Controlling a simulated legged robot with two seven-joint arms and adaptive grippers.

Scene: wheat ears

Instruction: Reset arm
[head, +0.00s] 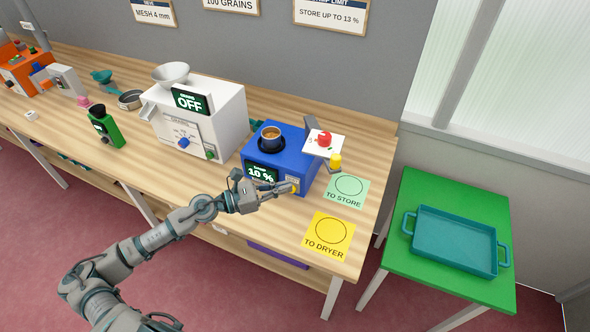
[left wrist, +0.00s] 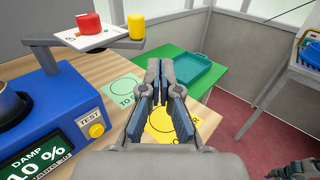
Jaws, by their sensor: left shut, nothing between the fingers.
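My left arm reaches in from the left in the head view. Its gripper (head: 293,188) is shut and empty, in front of the blue damp meter (head: 285,150), by its yellow TEST button (left wrist: 96,130). The meter's screen reads 10 %, and a cup (head: 270,133) sits on top. In the left wrist view the gripper's fingers (left wrist: 160,68) are together, with the yellow TO DRYER card (left wrist: 188,118) seen behind them. The damp meter (left wrist: 45,110) is on the left there, apart from the fingers.
A white machine (head: 205,115) reading OFF stands left of the meter. The green TO STORE card (head: 346,190) lies on the bench. A teal tray (head: 455,241) sits on a green table (head: 430,190).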

